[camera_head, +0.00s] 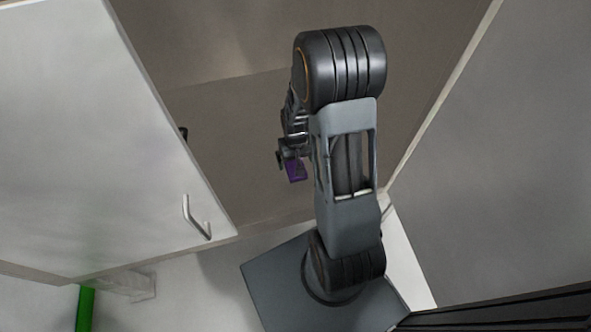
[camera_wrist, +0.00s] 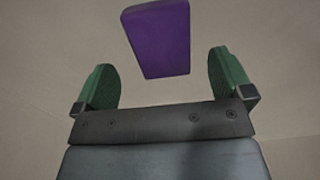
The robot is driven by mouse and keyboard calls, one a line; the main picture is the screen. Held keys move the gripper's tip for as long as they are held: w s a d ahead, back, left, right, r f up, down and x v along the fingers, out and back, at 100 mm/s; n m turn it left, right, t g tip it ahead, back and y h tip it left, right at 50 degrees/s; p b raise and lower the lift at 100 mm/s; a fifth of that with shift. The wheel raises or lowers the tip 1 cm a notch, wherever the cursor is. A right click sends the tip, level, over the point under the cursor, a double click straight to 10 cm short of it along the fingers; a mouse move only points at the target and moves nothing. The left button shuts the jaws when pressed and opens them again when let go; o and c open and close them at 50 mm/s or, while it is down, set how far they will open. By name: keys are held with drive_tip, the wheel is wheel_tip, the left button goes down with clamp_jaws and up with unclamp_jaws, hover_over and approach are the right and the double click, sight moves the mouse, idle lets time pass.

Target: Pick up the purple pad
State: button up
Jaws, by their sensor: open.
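The purple pad (camera_wrist: 158,40) is a flat rectangular block in the upper middle of the wrist view. In the head view the purple pad (camera_head: 296,170) shows small, beside my arm and just below my gripper (camera_head: 287,155). In the wrist view my gripper (camera_wrist: 163,82) is open, with its two green-padded fingers spread wide. The pad appears between and slightly beyond the fingertips, with visible space on both sides. The fingers do not appear to touch it. Part of the pad is hidden by my gripper in the head view.
A light cabinet door (camera_head: 90,130) with a metal handle (camera_head: 196,218) stands at the left. A grey panel (camera_head: 500,150) stands at the right. Between them is a plain brown-grey surface (camera_head: 220,110). A green object (camera_head: 85,308) shows at the lower left.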

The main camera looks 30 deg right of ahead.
sight(289, 166)
wheel_tip(289, 166, down, 5)
drive_tip(key=shift+w+r+b, duration=0.1)
drive_tip(key=shift+r+b, duration=0.05)
drive_tip(key=shift+b, duration=0.85)
drive_tip(key=c, duration=1.1)
drive_tip(key=shift+r, duration=0.1)
